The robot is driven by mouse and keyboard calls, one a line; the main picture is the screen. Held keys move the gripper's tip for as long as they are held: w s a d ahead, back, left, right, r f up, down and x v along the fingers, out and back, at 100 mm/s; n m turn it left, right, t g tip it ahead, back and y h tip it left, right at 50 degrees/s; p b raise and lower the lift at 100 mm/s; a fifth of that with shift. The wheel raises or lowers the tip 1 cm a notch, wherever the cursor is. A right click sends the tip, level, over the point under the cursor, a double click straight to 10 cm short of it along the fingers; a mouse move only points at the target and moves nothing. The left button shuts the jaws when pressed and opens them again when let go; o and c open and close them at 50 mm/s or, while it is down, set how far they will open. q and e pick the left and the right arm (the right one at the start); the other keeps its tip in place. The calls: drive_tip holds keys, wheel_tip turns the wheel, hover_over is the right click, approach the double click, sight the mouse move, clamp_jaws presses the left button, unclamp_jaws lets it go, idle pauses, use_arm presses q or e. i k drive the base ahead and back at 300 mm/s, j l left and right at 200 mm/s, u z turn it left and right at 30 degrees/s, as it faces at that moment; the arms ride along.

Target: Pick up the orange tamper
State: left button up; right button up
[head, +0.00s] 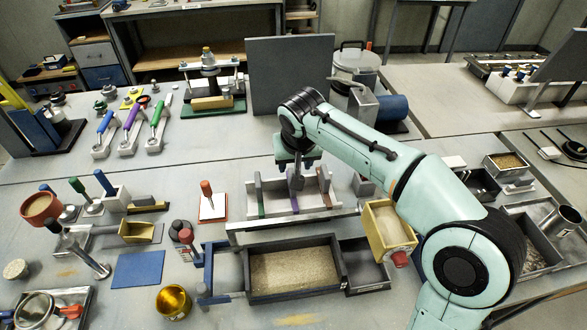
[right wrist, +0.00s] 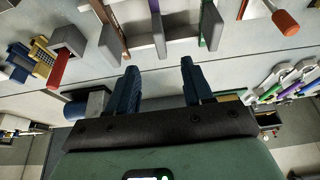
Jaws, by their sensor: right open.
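The orange tamper (head: 207,190) stands upright on a small white pad with an orange edge, left of the grey divided tank (head: 262,196). Its orange handle also shows at the upper right of the right wrist view (right wrist: 285,23). My right gripper (head: 298,180) points down over the tank, to the right of the tamper and apart from it. In the right wrist view its two dark blue fingers (right wrist: 161,82) are spread with nothing between them. My left gripper is not in view.
A sand tray (head: 340,262) lies in front of the tank. A yellow box (head: 389,230) is to its right, under my right arm. The tabletop behind the tamper is clear.

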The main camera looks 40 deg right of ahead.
sight(212, 207)
drive_tip(key=k, duration=1.5)
